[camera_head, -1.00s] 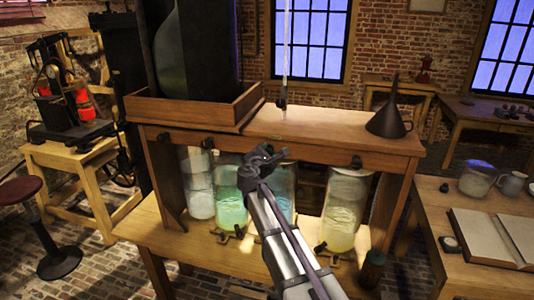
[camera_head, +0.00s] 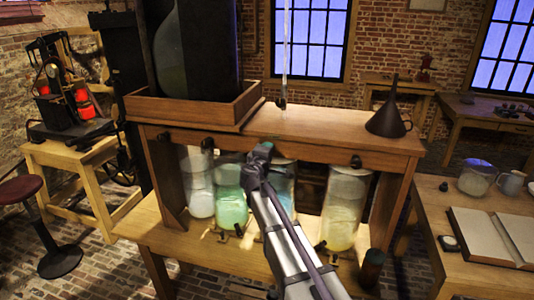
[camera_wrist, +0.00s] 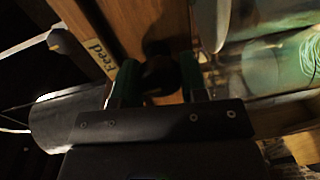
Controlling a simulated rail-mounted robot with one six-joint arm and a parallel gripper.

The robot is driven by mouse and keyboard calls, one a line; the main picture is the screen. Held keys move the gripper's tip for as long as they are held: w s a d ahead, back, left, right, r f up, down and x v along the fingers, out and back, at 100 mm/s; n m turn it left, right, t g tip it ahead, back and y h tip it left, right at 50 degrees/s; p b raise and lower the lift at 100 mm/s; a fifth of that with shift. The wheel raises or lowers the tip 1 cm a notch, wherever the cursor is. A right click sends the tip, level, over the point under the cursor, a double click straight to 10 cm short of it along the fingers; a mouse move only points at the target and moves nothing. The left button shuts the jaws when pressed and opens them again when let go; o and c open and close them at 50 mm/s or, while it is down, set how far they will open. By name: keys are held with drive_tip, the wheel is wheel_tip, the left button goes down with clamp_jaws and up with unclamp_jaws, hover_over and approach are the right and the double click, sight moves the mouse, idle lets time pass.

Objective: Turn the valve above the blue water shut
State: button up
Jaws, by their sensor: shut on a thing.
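The jar of blue water (camera_head: 284,180) stands under the wooden shelf in the head view, partly hidden behind my arm. My gripper (camera_head: 261,153) is at the shelf's front rail, above and between the green jar (camera_head: 231,195) and the blue one. In the wrist view, the two green fingers of my gripper (camera_wrist: 158,82) stand on either side of a dark round valve knob (camera_wrist: 160,72) and are shut on it. The knob sits on the wooden rail by a label reading "Feed". In the head view my gripper hides this knob, so its turn angle cannot be told.
Other dark valves sit on the rail at left (camera_head: 207,143) and right (camera_head: 356,161). A pale jar (camera_head: 200,190) and a yellow jar (camera_head: 343,215) flank the middle jars. A funnel (camera_head: 388,115) stands on the shelf top. Small dark fittings lie before the jars.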

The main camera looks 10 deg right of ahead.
drive_tip(key=shift+s+f+m, duration=0.1)
drive_tip(key=shift+m, duration=0.5)
drive_tip(key=o, duration=0.9)
drive_tip(key=p+v, duration=0.1)
drive_tip(key=v, duration=0.9)
drive_tip(key=shift+s+a, duration=0.15)
drive_tip(key=shift+s, duration=0.2)
